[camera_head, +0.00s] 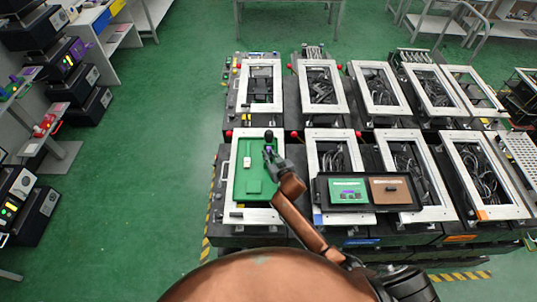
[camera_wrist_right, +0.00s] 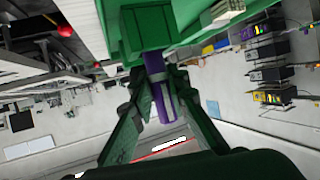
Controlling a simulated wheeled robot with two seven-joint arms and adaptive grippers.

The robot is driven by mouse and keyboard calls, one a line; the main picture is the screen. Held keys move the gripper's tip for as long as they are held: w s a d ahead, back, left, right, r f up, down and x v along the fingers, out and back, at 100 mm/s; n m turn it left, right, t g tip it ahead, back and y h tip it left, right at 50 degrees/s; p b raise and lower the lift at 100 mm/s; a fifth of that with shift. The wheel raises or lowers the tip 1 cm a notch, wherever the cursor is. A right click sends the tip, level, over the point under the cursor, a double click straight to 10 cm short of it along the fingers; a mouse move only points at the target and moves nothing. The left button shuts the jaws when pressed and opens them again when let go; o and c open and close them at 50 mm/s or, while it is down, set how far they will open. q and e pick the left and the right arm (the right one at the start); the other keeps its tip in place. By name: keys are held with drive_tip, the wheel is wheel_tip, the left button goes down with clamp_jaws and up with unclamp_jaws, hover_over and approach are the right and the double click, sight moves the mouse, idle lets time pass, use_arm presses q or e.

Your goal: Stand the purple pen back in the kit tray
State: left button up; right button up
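The purple pen (camera_wrist_right: 158,92) runs between the two fingers of my right gripper (camera_wrist_right: 157,76) in the right wrist view. The fingertips appear closed on it, and its upper end is against or just in front of a green block. In the head view the right gripper (camera_head: 271,155) is over the upper right part of a green tray (camera_head: 241,178), and a bit of purple shows at the fingertips. Whether the pen sits in a hole or is above the tray cannot be told. My left gripper is not in view.
The green tray also holds a white piece (camera_head: 247,161) and a raised green block (camera_head: 255,187). A black knob (camera_head: 269,135) is just behind the gripper. A black case (camera_head: 365,206) with green and brown panels lies to the right. Framed fixtures fill the table.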

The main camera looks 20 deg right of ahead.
drive_tip(key=o, duration=0.4)
drive_tip(key=shift+o, duration=0.2)
drive_tip(key=v, duration=1.2)
